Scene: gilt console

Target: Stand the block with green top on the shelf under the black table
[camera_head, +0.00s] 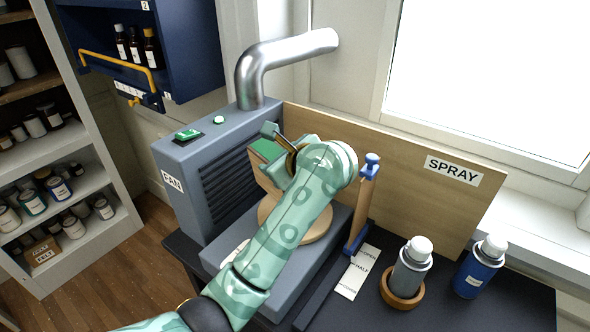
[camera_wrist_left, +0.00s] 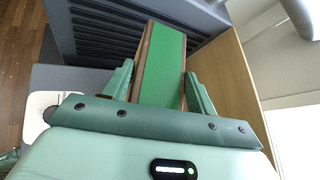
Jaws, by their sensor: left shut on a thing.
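The block with green top (camera_head: 266,150) is in front of the grey fan box's slatted side, partly hidden by my left arm. My left gripper (camera_head: 277,155) is shut on it. In the left wrist view the block (camera_wrist_left: 163,55) shows its green face and brown sides between the two fingers of the gripper (camera_wrist_left: 160,75). I cannot tell whether its bottom touches the round wooden disc (camera_head: 318,232) below. The black table (camera_head: 465,312) carries all this. The shelf under it is not visible. My right gripper is not in view.
The grey fan box (camera_head: 180,163) with a metal pipe (camera_head: 275,55) stands at left. A wooden board marked SPRAY (camera_head: 400,180) closes the back. A blue-and-wood post (camera_head: 362,205), a grey bottle (camera_head: 410,270) in a wooden ring and a blue bottle (camera_head: 479,270) stand right.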

